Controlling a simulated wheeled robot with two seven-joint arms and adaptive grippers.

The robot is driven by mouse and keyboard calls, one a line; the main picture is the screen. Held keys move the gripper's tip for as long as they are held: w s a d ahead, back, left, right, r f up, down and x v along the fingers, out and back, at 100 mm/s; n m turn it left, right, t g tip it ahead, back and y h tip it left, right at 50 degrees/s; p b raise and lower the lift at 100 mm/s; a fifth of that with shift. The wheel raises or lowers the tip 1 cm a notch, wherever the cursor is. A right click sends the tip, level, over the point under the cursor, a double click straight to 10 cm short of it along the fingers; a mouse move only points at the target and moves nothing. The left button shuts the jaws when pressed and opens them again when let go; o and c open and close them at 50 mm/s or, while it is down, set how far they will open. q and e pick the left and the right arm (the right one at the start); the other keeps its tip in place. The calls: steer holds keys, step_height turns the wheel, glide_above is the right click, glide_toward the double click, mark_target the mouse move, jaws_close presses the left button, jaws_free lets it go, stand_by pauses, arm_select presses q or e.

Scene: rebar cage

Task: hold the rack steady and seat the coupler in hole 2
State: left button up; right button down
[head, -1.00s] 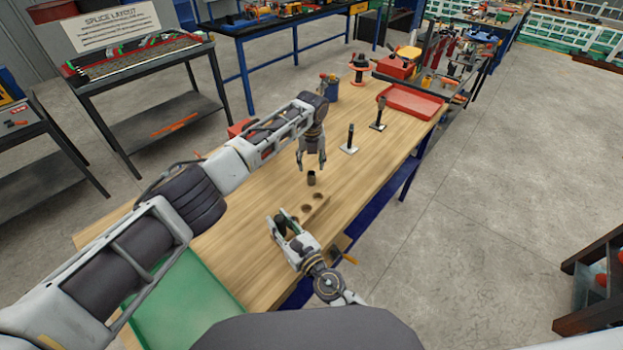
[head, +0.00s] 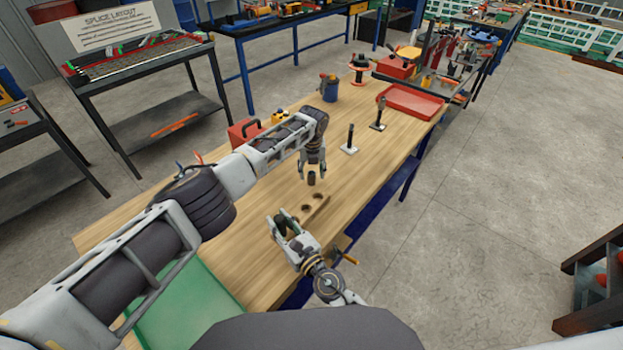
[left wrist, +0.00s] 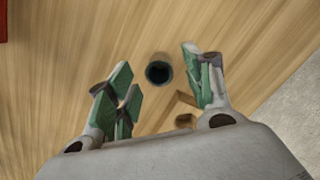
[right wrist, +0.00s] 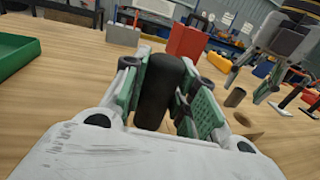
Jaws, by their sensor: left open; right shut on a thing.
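The coupler (head: 311,179) is a small dark hollow cylinder standing upright on the bench beyond the wooden rack (head: 314,212). The left wrist view shows its open top (left wrist: 159,72). My left gripper (head: 313,173) is open above the coupler, its fingers on either side of it with gaps. The rack is a wooden block with round holes in its top. My right gripper (head: 289,228) is at the rack's near end, shut on a dark, rounded upright grip (right wrist: 160,88). That gripper hides part of the rack, so not every hole shows.
Two dark posts on pale bases (head: 349,148) stand farther along the bench. A red tray (head: 412,103), a blue container (head: 329,90) and a red toolbox (head: 245,131) lie beyond. A green tray (head: 190,300) is at the near left. Bare wood surrounds the coupler.

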arm_select(q)
steer(key=shift+w+a+f, duration=0.1)
steer(key=shift+f, duration=0.6)
jaws_close()
stand_by(0.3)
